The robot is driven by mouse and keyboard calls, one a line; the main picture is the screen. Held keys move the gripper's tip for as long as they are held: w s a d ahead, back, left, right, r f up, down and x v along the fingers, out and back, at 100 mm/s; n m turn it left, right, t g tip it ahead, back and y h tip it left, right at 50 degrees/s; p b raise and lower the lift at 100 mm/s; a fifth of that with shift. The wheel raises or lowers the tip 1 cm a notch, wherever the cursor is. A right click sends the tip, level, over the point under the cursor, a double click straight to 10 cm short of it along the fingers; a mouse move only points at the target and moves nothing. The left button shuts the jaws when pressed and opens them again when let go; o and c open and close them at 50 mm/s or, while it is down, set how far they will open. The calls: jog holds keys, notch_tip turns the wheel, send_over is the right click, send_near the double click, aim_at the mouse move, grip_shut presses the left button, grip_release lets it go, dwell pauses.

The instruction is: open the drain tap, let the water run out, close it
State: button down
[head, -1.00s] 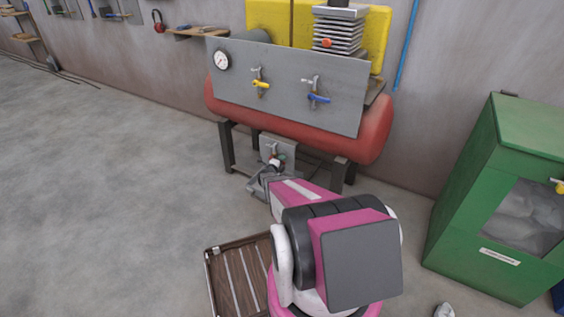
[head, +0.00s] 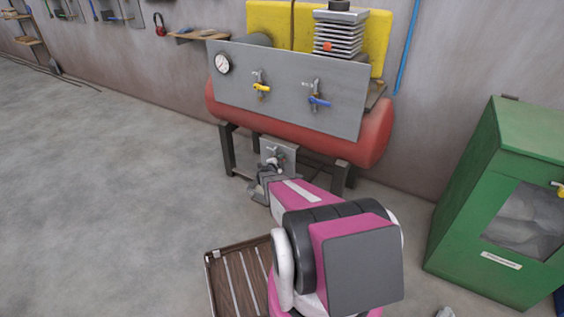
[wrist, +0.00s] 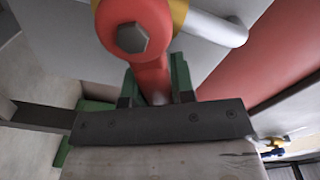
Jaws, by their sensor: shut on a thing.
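The drain tap's red handle (wrist: 140,30) fills the top middle of the wrist view, with a hex bolt on its hub. A yellow metal part and a pale bent pipe (wrist: 215,25) show behind it. My gripper (wrist: 157,85) is shut on the red handle, its green-padded fingers on either side of the lever below the hub. In the head view my gripper (head: 268,170) is at the small grey plate (head: 286,150) under the tank. There it hides most of the tap. No running water is visible, and I cannot tell whether the tap is open.
The red tank (head: 375,135) stands on dark legs (head: 227,148) close around my gripper. Its grey panel (head: 215,85) carries a gauge, a yellow tap (head: 261,87) and a blue tap (head: 319,101). A green cabinet (head: 460,200) stands at right. The floor at left is clear.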

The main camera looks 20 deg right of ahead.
dwell(0.5)
jog(key=c, duration=1)
grip_release()
jog(key=shift+o, duration=0.2)
jog(key=v, duration=1)
jog(key=shift+s+a, duration=0.25)
jog(key=shift+a, duration=0.1)
